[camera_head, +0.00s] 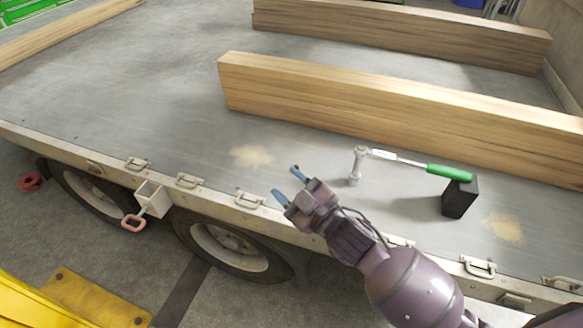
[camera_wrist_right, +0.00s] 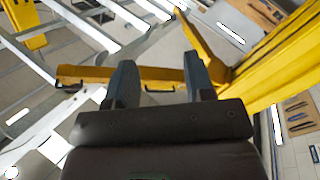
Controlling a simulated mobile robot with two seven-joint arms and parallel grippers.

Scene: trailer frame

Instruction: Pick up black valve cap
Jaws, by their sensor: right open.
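I cannot make out a black valve cap in either view. Two trailer wheels show below the bed's side rail, the left wheel (camera_head: 93,191) and the nearer wheel (camera_head: 230,247); any cap on them is too small or hidden. My right gripper (camera_head: 288,185) is open and empty, above the trailer's near edge, with its blue fingertips apart. In the right wrist view its two fingers (camera_wrist_right: 159,72) are spread with nothing between them. My left gripper is not in view.
A green-handled wrench (camera_head: 420,164) leans on a black block (camera_head: 459,197) on the trailer bed (camera_head: 150,110). Long wooden beams (camera_head: 400,110) lie behind. A white bracket with a red handle (camera_head: 134,222) hangs at the side. Yellow metalwork (camera_head: 90,298) stands at the lower left.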

